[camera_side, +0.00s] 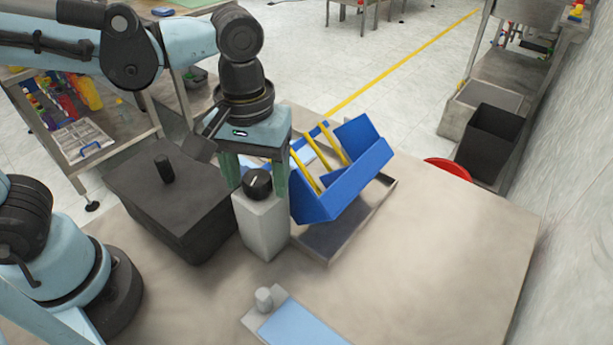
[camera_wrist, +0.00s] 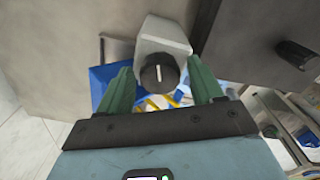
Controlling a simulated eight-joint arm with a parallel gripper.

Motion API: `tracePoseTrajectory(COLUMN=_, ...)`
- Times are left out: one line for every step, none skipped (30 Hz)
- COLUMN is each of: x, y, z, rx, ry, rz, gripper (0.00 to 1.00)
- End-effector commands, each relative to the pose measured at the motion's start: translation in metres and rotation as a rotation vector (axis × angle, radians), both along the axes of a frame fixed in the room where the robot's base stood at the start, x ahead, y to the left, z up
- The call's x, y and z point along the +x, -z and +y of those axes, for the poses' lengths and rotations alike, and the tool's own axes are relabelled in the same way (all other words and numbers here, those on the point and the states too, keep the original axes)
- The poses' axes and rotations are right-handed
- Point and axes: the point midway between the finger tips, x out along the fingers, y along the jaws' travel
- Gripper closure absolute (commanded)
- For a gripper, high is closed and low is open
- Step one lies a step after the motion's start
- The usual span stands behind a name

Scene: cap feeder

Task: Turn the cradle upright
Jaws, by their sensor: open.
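The cradle is a blue box with yellow bars (camera_side: 345,184), tilted well over to one side above a shallow metal tray (camera_side: 330,240). In the wrist view a blue part of it (camera_wrist: 99,82) shows behind my left-hand finger. A black knob with a white line (camera_side: 257,183) sits on a grey post (camera_side: 262,225) beside the cradle. My gripper (camera_side: 255,189) points down with its green fingers apart, one on each side of the knob. In the wrist view the knob (camera_wrist: 159,74) lies between the fingertips (camera_wrist: 160,68). I see no clear contact.
A dark box with a black handle (camera_side: 170,205) stands close left of the post. A light blue panel with a grey peg (camera_side: 298,318) lies at the table's front. A red round thing (camera_side: 448,170) and a black bin (camera_side: 490,145) are at the right. The table's right side is clear.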

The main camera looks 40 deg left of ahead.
Motion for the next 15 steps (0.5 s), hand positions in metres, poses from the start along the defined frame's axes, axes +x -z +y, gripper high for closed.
tracePoseTrajectory(x=0.0, y=0.0001, z=0.0, rx=0.0, ry=0.006, rz=0.0, gripper=0.34)
tracePoseTrajectory(x=0.0, y=0.0001, z=0.0, rx=0.0, ry=0.018, rz=0.0, gripper=0.34)
tracePoseTrajectory(x=0.0, y=0.0001, z=0.0, rx=0.0, ry=0.043, rz=0.0, gripper=0.34)
tracePoseTrajectory(x=0.0, y=0.0001, z=0.0, rx=0.0, ry=0.071, rz=0.0, gripper=0.34)
tracePoseTrajectory(x=0.0, y=0.0001, z=0.0, rx=0.0, ry=0.105, rz=0.0, gripper=0.34)
tracePoseTrajectory(x=0.0, y=0.0001, z=0.0, rx=0.0, ry=0.156, rz=0.0, gripper=0.34)
tracePoseTrajectory(x=0.0, y=0.0001, z=0.0, rx=0.0, ry=0.197, rz=0.0, gripper=0.34)
tracePoseTrajectory(x=0.0, y=0.0001, z=0.0, rx=0.0, ry=0.236, rz=0.0, gripper=0.34)
tracePoseTrajectory(x=0.0, y=0.0001, z=0.0, rx=0.0, ry=0.29, rz=0.0, gripper=0.34)
tracePoseTrajectory(x=0.0, y=0.0001, z=0.0, rx=0.0, ry=0.329, rz=0.0, gripper=0.34)
tracePoseTrajectory(x=0.0, y=0.0001, z=0.0, rx=0.0, ry=0.367, rz=0.0, gripper=0.34)
tracePoseTrajectory(x=0.0, y=0.0001, z=0.0, rx=0.0, ry=0.42, rz=0.0, gripper=0.34)
tracePoseTrajectory(x=0.0, y=0.0001, z=0.0, rx=0.0, ry=0.459, rz=0.0, gripper=0.34)
tracePoseTrajectory(x=0.0, y=0.0002, z=0.0, rx=0.0, ry=0.498, rz=0.0, gripper=0.34)
tracePoseTrajectory(x=0.0, y=0.0002, z=0.0, rx=0.0, ry=0.55, rz=0.0, gripper=0.34)
